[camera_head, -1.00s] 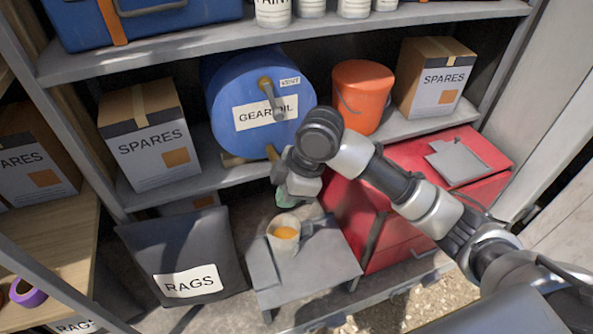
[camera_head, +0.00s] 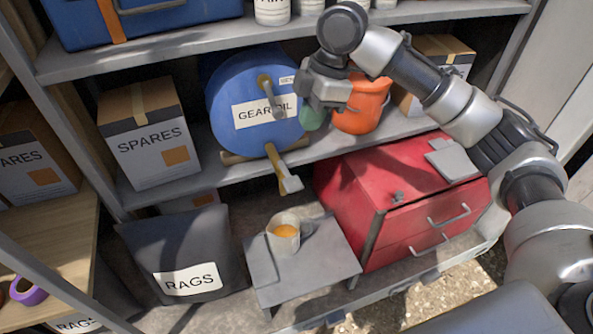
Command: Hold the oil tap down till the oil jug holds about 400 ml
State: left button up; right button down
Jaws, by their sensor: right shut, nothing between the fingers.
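The blue gear oil drum (camera_head: 225,85) lies on its side on the middle shelf. The brass oil tap (camera_head: 274,160) sticks out low from its front, with a pale lever end (camera_head: 291,185) in plain view. The oil jug (camera_head: 281,245) stands upright below on a grey stand, with orange oil (camera_head: 286,231) inside. I see no stream between tap and jug, and I cannot read the level in ml. My right gripper (camera_head: 313,118) is shut and empty, with greenish fingertips, in front of the drum's right side, above and apart from the tap. My left gripper is out of view.
A brass fitting with a grey handle (camera_head: 268,88) sits higher on the drum, near the vent label. An orange bucket (camera_head: 362,110) is right behind my gripper. A red drawer chest (camera_head: 400,200) stands right of the grey stand (camera_head: 325,262); a rags bag (camera_head: 180,240) stands left.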

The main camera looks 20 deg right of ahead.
aim_at(293, 183)
jog(key=p+x, duration=0.1)
jog(key=x, duration=0.3)
jog(key=p+x, duration=0.1)
jog(key=x, duration=0.3)
jog(key=p+x, duration=0.1)
jog(key=x, duration=0.3)
jog(key=shift+d+f, duration=0.3)
jog(key=shift+f+p, duration=0.35)
jog(key=shift+f, duration=0.4)
